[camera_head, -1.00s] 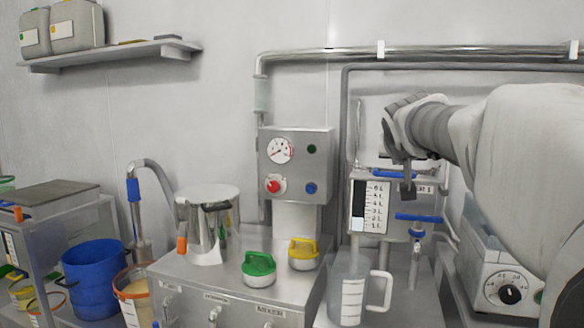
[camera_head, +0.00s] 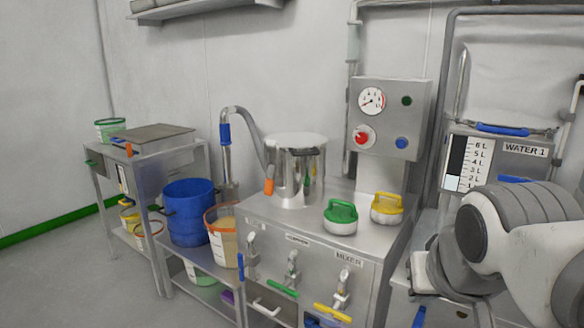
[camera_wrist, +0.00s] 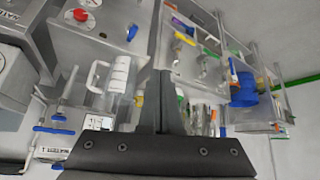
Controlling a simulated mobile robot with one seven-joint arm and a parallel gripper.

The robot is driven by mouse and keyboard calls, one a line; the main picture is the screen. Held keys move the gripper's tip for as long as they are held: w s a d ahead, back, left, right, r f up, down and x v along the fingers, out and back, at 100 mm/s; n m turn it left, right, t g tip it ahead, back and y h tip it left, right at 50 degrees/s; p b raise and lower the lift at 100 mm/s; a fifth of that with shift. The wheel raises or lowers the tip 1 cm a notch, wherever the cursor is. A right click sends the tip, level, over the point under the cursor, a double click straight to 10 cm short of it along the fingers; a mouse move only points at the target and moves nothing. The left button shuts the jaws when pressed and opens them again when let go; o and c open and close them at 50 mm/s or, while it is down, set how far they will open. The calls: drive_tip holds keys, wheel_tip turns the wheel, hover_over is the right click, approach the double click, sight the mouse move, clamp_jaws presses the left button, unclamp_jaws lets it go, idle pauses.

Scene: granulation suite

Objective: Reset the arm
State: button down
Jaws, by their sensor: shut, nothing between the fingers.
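My gripper (camera_wrist: 163,76) is shut and empty in the wrist view, its two dark fingers together at the middle of the picture. In the head view my arm is folded at the lower right, in front of the water station. My gripper's fingertips cannot be made out clearly there. In the wrist view the clear measuring jug (camera_wrist: 118,76) stands to the left of the fingers, apart from them by the look of it. The arm hides the jug in the head view.
The steel mixer bench (camera_head: 290,228) carries a steel pot (camera_head: 297,170), a green-handled lid (camera_head: 341,217) and a yellow-handled lid (camera_head: 387,208). The water station (camera_head: 520,150) is behind my arm. A blue bucket (camera_head: 190,208) and a side table (camera_head: 150,140) stand left. Open floor (camera_head: 60,285) lies further left.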

drive_tip(key=s+a+f+n+g+y, duration=0.1)
drive_tip(key=s+a+f+n+g, duration=0.1)
drive_tip(key=s+a+f, duration=0.3)
wheel_tip(320, 180, up, 26)
drive_tip(key=d+p, duration=0.1)
drive_tip(key=p, duration=2.5)
drive_tip(key=shift+s+d+m+p, duration=0.15)
drive_tip(key=shift+d+m+p, duration=0.1)
drive_tip(key=shift+m+p, duration=0.05)
